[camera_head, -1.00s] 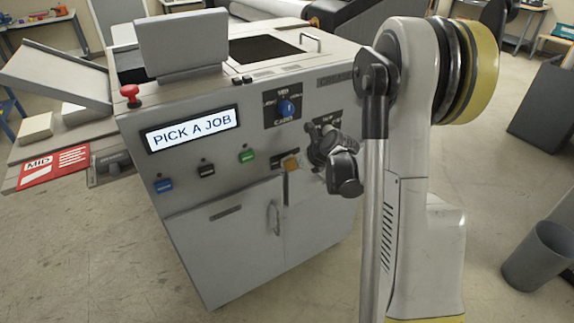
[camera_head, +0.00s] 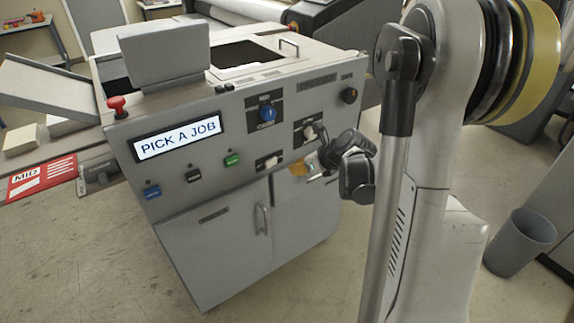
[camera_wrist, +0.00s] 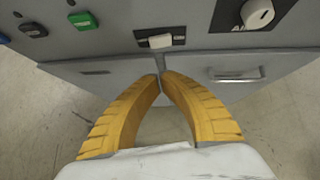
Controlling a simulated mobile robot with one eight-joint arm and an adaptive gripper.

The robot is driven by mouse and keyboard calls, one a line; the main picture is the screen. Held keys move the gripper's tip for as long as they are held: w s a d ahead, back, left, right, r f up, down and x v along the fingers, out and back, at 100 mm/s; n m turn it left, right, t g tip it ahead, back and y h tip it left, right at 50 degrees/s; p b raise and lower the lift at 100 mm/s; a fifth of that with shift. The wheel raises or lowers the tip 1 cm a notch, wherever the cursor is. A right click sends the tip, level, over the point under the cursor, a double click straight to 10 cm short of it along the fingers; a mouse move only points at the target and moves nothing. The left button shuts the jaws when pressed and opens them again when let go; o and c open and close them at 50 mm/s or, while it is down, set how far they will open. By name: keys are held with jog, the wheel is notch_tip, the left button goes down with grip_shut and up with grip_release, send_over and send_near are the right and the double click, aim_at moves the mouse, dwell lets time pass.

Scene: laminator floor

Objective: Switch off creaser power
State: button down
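The grey creaser (camera_head: 225,230) stands ahead; its screen (camera_head: 177,139) reads "PICK A JOB". A white rocker-like switch (camera_head: 269,161) sits low on its front panel, right of the green button (camera_head: 232,160). The switch also shows in the wrist view (camera_wrist: 160,41), on a dark plate whose label I cannot read. My gripper (camera_head: 298,170) is in front of the panel, right of the switch in the head view. In the wrist view its yellow fingers (camera_wrist: 161,76) meet at the tips, empty, below the switch in the picture and apparently apart from it.
A blue knob (camera_head: 267,113), a pale knob (camera_head: 309,131), a black knob (camera_head: 349,95), a black button (camera_head: 193,175), a blue button (camera_head: 152,192) and a red mushroom button (camera_head: 117,104) are also on the creaser. A door handle (camera_head: 262,219) sticks out below. A grey bin (camera_head: 520,243) stands right.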

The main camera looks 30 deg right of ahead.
jog(key=shift+v, duration=0.85)
jog(key=shift+p, duration=0.45)
jog(key=shift+s+a+f+p, duration=0.15)
jog(key=shift+s+a+p, duration=0.2)
jog(key=shift+p, duration=0.55)
